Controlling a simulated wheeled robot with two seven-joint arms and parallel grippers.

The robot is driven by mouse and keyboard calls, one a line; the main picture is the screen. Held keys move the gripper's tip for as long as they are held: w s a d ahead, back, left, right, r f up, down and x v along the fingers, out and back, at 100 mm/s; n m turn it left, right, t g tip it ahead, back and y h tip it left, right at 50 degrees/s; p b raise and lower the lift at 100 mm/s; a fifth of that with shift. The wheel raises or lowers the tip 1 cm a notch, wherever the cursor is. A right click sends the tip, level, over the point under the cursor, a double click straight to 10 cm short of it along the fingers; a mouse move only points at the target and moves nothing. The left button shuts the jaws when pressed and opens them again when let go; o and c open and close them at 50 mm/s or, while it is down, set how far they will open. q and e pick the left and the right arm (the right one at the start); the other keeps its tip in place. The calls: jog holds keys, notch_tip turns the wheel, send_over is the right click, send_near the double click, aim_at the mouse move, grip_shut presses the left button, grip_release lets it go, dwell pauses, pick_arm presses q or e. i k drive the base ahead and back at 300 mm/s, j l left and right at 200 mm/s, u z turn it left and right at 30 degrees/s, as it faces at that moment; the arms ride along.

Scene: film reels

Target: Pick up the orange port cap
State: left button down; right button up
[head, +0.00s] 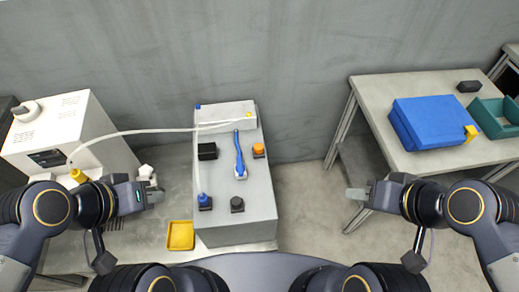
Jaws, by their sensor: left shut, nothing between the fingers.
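The orange port cap (258,150) is a small orange round piece on a dark base, on top of the grey box (240,217) near its right edge. My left gripper (154,192) is shut and empty, to the left of the grey box and well apart from the cap. My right gripper (357,194) is to the right of the box, over the gap before the right table, also apart from the cap. I cannot tell whether its fingers are open or shut.
A pale tube (150,131) arches from the white machine (110,140). A yellow tray (180,235) lies left. A blue case (433,120) is on the right table.

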aim_at(258, 147)
jog(key=k+j+u, duration=0.1)
jog(key=k+u, duration=0.15)
jog(key=k, duration=0.4)
jog(key=l+u, duration=0.1)
jog(key=u, duration=0.3)
jog(key=i+l+u, duration=0.1)
jog(key=u, duration=0.3)
jog(key=l+u, duration=0.15)
jog(key=u, duration=0.25)
jog(key=l+u, duration=0.15)
jog(key=u, duration=0.25)
jog(key=l+u, duration=0.15)
jog(key=u, duration=0.3)
jog(key=k+l, duration=0.1)
jog(key=l, duration=0.3)
jog(key=k+l, duration=0.1)
jog(key=l, duration=0.35)
jog(key=k+l, duration=0.15)
jog(key=l, duration=0.25)
